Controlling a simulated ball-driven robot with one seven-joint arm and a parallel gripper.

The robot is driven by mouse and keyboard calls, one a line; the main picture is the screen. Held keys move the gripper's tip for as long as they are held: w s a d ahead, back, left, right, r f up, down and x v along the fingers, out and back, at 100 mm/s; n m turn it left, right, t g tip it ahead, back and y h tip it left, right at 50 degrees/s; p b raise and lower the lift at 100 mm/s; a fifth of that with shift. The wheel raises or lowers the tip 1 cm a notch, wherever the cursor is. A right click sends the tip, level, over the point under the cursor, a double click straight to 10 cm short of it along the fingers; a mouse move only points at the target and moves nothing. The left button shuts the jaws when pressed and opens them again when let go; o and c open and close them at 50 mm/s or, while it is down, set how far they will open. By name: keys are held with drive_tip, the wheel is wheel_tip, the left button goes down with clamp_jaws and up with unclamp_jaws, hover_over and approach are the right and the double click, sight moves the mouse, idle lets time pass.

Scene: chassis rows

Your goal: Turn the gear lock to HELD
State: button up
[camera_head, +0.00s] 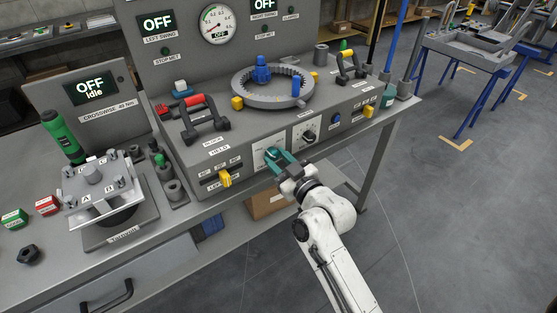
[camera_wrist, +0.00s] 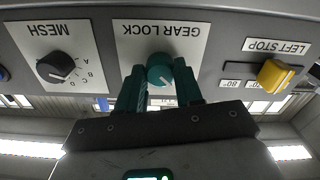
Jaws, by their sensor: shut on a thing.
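The gear lock is a round teal knob (camera_wrist: 160,70) on a white plate with the words GEAR LOCK, upside down in the wrist view. In the head view the knob (camera_head: 271,155) sits on the front panel of the bench unit. My gripper (camera_wrist: 160,88) has its teal fingers on either side of the knob and is shut on it. In the head view my gripper (camera_head: 280,160) reaches the panel from the front right. A pale pointer mark shows on the knob, but its setting cannot be read. The fingers cover part of the plate.
A black MESH knob (camera_wrist: 55,68) and a yellow LEFT STOP lever (camera_wrist: 277,73) flank the gear lock. A ring gear (camera_head: 273,99) and a red-handled part (camera_head: 196,110) stand on top of the unit.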

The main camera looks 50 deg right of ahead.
drive_tip(key=shift+m, duration=0.3)
drive_tip(key=m+p, duration=0.2)
drive_tip(key=m, duration=0.1)
drive_tip(key=shift+r, duration=0.1)
drive_tip(key=m+p, duration=0.2)
drive_tip(key=m, duration=0.3)
drive_tip(key=shift+m, duration=0.4)
drive_tip(key=m+p, duration=0.2)
drive_tip(key=m, duration=0.2)
drive_tip(key=shift+m, duration=0.3)
drive_tip(key=shift+m+p, duration=0.65)
drive_tip(key=shift+m, duration=1.25)
drive_tip(key=o, duration=1)
drive_tip(key=shift+o, duration=0.2)
